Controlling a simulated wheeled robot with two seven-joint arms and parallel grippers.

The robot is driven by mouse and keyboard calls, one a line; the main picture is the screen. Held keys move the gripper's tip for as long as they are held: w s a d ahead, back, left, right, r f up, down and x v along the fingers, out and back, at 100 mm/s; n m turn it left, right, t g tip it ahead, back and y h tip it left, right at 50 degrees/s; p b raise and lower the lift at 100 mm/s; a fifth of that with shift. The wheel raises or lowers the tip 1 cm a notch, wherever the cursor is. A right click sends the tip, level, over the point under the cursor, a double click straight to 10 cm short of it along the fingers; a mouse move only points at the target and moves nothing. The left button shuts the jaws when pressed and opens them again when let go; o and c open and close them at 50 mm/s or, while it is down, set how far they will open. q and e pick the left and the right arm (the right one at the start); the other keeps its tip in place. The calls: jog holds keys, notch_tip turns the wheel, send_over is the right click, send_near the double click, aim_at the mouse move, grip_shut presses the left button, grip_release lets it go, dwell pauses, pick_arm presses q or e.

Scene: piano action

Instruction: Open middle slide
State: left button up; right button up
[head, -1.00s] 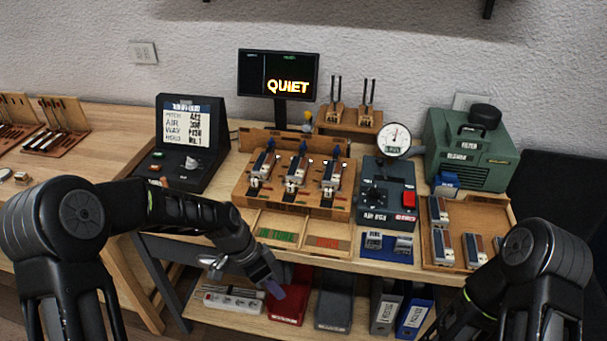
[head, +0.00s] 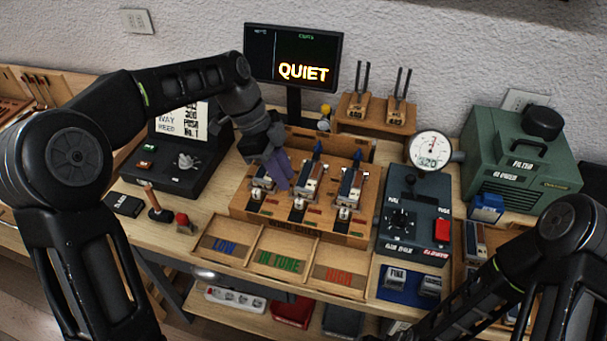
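The left unit (head: 262,190) is partly covered by my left gripper, and the right unit (head: 349,187) is clear. My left gripper (head: 281,178) hangs over the stand, its purplish fingertips between the left and middle units. Whether it touches either is unclear, and the gap between its fingers does not show. My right arm comes in at lower right; its gripper is out of view.
A dark control box (head: 415,205) with a dial gauge (head: 430,150) stands right. A monitor (head: 293,57) reading QUIET stands behind. Small upright items (head: 160,213) stand front left.

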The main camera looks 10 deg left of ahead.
aim_at(299, 200)
pick_arm(q)
jog(key=shift+p+x, duration=0.65)
jog(key=shift+x, duration=3.05)
jog(key=shift+c, duration=0.4)
grip_shut()
jog(key=shift+r, duration=0.1)
